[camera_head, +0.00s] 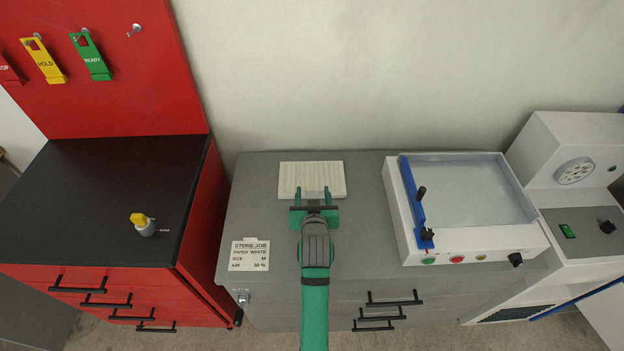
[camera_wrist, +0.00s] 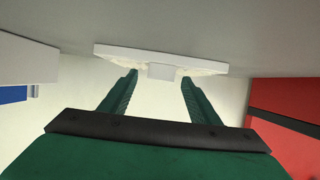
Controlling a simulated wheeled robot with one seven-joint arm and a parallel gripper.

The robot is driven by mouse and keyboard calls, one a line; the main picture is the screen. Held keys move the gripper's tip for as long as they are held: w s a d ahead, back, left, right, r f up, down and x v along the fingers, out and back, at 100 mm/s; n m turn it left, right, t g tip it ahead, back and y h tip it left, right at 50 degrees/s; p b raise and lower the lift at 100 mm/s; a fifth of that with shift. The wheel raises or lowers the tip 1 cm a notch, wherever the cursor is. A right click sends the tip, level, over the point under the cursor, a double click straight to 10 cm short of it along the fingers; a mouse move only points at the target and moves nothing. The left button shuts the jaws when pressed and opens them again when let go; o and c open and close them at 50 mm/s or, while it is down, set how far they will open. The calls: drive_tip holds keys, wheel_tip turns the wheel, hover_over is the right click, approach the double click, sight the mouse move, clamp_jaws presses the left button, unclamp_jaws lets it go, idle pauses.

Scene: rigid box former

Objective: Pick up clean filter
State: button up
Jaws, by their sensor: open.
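The clean filter (camera_head: 300,175) is a flat, cream-white pleated panel lying on the grey cabinet top, near the wall. A small pale tab sticks out from its near edge. In the wrist view the filter (camera_wrist: 120,54) shows edge-on, with the tab (camera_wrist: 161,71) at its middle. My gripper (camera_head: 315,208) is open just in front of the filter's near edge. In the wrist view my gripper (camera_wrist: 158,77) has one green finger on each side of the tab, with gaps between. Whether the fingertips reach over the tab is hard to tell.
A white job card (camera_head: 249,255) lies on the cabinet top at left. A white box former with a blue bar (camera_head: 412,190) stands at right. The wall is close behind the filter.

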sight(312, 177)
drive_tip(key=shift+x, duration=1.3)
drive_tip(key=c, duration=1.2)
drive_tip(key=shift+r, duration=0.1)
